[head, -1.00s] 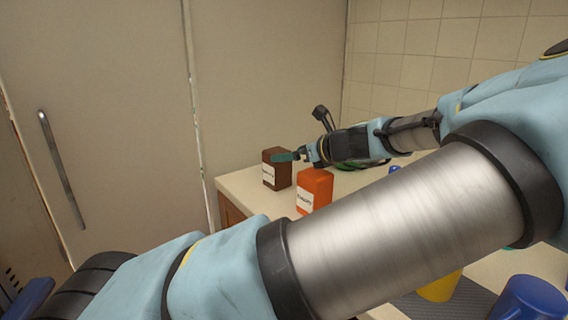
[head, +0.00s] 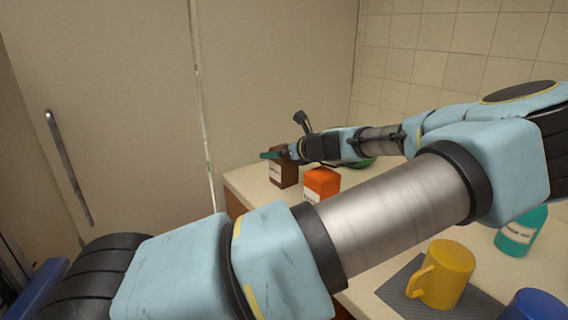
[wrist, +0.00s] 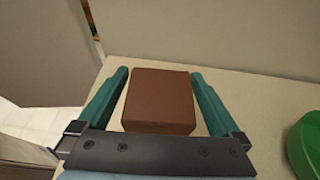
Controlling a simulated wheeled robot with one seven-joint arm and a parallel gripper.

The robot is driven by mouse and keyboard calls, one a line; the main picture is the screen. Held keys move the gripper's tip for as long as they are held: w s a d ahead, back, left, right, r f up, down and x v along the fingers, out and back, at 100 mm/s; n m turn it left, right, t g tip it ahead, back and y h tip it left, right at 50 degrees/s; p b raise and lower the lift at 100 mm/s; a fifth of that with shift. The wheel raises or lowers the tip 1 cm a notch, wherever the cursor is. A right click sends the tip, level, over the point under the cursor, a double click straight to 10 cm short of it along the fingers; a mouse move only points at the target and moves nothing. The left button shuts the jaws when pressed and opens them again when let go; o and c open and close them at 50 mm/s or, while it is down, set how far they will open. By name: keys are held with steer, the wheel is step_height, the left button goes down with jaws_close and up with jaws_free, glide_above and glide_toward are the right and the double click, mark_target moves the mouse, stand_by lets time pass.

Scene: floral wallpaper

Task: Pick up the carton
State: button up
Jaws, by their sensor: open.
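A brown box-shaped carton (head: 286,176) with a white label stands upright at the counter's far left corner. In the wrist view the brown carton (wrist: 159,98) is seen from above, between the two teal fingers. My gripper (wrist: 160,72) is open, with one finger on each side of the carton and a narrow gap showing by each. In the head view my gripper (head: 270,155) is at the carton's top, and it hides part of the upper edge. An orange box (head: 320,184) with a white label stands just right of the brown one.
A green bowl (wrist: 304,145) is at the right of the wrist view. A yellow mug (head: 446,273) stands on a dark mat (head: 398,284). A teal bottle (head: 522,231) and a blue object (head: 533,305) are farther right. A tall cabinet panel (head: 275,80) rises behind the counter.

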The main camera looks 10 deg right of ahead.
steer(key=shift+w+a+f, duration=0.2)
steer(key=shift+w+f, duration=0.05)
steer(key=shift+w, duration=0.15)
steer(key=c, duration=1.5)
steer(key=shift+c, duration=0.2)
steer(key=shift+r, duration=0.2)
